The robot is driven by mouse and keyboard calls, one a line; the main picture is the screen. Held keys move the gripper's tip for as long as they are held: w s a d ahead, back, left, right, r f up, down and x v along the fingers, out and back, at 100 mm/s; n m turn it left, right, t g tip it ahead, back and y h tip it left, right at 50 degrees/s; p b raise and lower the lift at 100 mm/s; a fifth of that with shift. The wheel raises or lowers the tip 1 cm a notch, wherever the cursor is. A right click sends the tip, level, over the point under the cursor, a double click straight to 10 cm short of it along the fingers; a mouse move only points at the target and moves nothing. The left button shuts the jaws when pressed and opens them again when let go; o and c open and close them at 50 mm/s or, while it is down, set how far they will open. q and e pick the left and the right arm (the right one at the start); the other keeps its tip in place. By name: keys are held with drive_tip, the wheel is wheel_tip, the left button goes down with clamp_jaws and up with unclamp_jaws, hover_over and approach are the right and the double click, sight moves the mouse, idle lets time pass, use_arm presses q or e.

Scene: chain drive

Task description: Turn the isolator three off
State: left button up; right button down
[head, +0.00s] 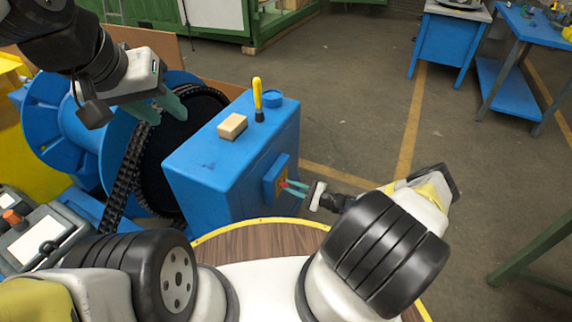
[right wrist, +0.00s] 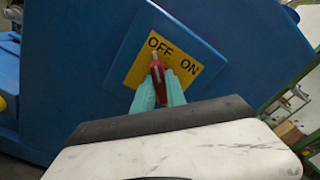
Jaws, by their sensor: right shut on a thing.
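The isolator is a blue box (head: 271,180) on the side of the blue housing, with a yellow plate (right wrist: 160,62) lettered OFF and ON. Its red handle (right wrist: 157,75) lies between the green fingertips of my right gripper (right wrist: 158,90), which is shut on it. The handle's tip points up toward the gap between the words, nearer OFF. In the head view my right gripper (head: 292,188) reaches the isolator from the right. My left gripper (head: 160,105) hangs above the chain at the left, its green fingers apart and empty.
The blue housing (head: 225,170) carries a wooden block (head: 232,126) and a yellow-handled tool (head: 257,95) on top. A black chain (head: 125,175) and blue drum (head: 65,130) stand left of it. Open floor (head: 350,110) lies to the right.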

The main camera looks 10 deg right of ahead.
drive_tip(key=c, duration=1.4)
unclamp_jaws()
drive_tip(key=shift+o, duration=0.2)
drive_tip(key=v, duration=0.8)
drive_tip(key=s+a+r+n+g+h, duration=0.15)
drive_tip(key=r+n+g+h, duration=0.35)
drive_tip(key=r, duration=1.2)
drive_tip(key=s+a+r+n+g+h, duration=0.1)
drive_tip(key=s+r+n+g+h, duration=0.35)
drive_tip(key=r, duration=1.25)
drive_tip(key=s+a+r+n+t+h, duration=0.2)
drive_tip(key=s+r+n+t, duration=0.3)
drive_tip(key=s+r, duration=1.1)
wheel_tip(320, 180, up, 4)
drive_tip(key=shift+s+a+r+n+t+h, duration=0.2)
drive_tip(key=shift+s+n+t+h, duration=0.15)
drive_tip(key=shift+n+h, duration=0.4)
